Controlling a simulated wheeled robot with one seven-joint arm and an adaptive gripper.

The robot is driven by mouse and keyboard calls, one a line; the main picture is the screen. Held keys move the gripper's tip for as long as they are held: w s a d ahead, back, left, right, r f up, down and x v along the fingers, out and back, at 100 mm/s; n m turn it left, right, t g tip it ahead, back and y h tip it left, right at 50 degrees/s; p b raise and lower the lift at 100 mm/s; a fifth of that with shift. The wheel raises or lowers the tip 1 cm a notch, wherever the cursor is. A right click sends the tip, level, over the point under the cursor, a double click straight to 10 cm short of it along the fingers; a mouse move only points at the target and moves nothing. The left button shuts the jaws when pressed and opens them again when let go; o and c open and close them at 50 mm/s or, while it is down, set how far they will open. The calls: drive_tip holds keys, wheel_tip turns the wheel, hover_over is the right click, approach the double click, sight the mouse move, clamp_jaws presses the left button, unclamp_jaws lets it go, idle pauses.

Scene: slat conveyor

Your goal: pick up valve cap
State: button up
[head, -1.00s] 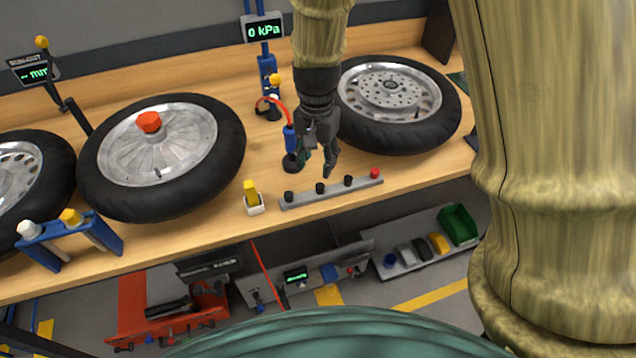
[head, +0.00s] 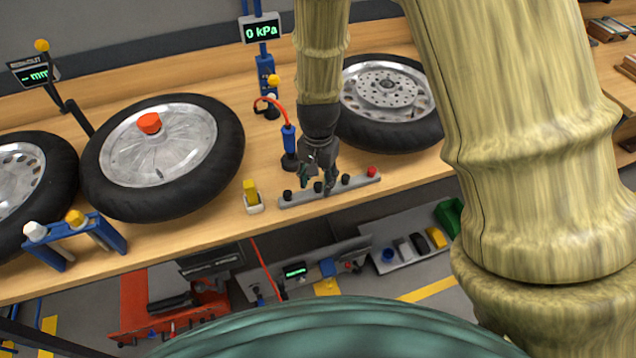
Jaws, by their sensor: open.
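A grey strip (head: 303,197) lies near the bench's front edge and carries small caps in a row. Three caps are black: a left one (head: 288,195), a middle one (head: 318,187) and a right one (head: 346,179). A red cap (head: 372,171) is at the right end. The pictures do not show which of them is the valve cap. My gripper (head: 318,184) is open and points down over the strip, at the middle black cap. I cannot tell whether its fingers are around that cap or just behind it, or whether they touch it.
A wheel with an orange-red knob (head: 149,123) lies to the left, and a wheel with a disc (head: 388,93) lies behind my arm. A blue tool on a black base (head: 289,142) stands close behind the strip. A yellow item in a white holder (head: 251,194) is left of it.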

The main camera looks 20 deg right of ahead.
drive_tip(key=shift+f, duration=0.3)
drive_tip(key=shift+c, duration=0.5)
drive_tip(key=c, duration=0.7)
drive_tip(key=shift+c, duration=0.2)
